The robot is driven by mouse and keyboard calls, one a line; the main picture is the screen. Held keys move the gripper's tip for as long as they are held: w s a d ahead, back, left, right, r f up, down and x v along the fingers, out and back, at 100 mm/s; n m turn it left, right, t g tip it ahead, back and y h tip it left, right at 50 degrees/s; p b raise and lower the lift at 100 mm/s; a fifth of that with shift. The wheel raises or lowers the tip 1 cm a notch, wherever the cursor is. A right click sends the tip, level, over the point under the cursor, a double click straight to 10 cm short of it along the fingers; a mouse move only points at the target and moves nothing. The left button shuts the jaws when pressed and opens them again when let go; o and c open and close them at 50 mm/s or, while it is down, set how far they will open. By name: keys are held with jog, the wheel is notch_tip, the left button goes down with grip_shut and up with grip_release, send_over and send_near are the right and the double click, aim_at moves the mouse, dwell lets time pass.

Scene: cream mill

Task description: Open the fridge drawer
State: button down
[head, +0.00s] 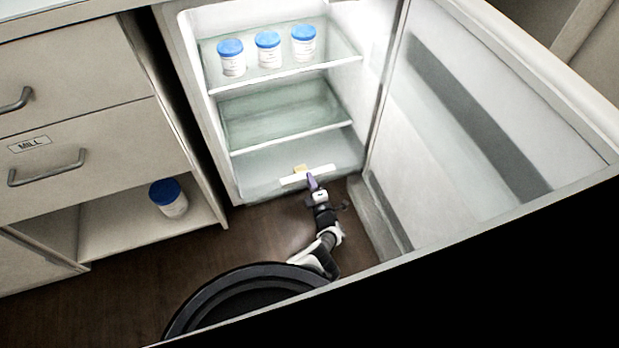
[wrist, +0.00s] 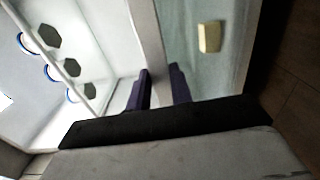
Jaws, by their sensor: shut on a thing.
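The fridge (head: 290,85) stands open. At its bottom is a pale, see-through drawer (head: 262,188) with a white bar handle (head: 292,181) along its front. My gripper (head: 313,182) reaches in from below and is shut on the handle, right of its middle. In the wrist view, the two purple fingers (wrist: 158,88) lie on either side of the white handle strip (wrist: 145,35). The drawer front (wrist: 190,75) shows beside them. A small yellow block (head: 300,168) is inside the drawer and also shows in the wrist view (wrist: 209,37).
The fridge door (head: 480,110) is swung wide open at the right. Several blue-lidded tubs, one at the left (head: 231,58), stand on the upper shelf. A cabinet (head: 75,120) with drawers is at the left, with another tub (head: 168,198) in its lower opening.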

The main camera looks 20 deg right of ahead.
jog(key=shift+s+a+f, duration=0.1)
jog(key=shift+s+f, duration=0.15)
jog(key=shift+s, duration=0.6)
jog(key=c, duration=1.3)
grip_release()
jog(key=shift+w, duration=0.1)
jog(key=shift+r, duration=0.2)
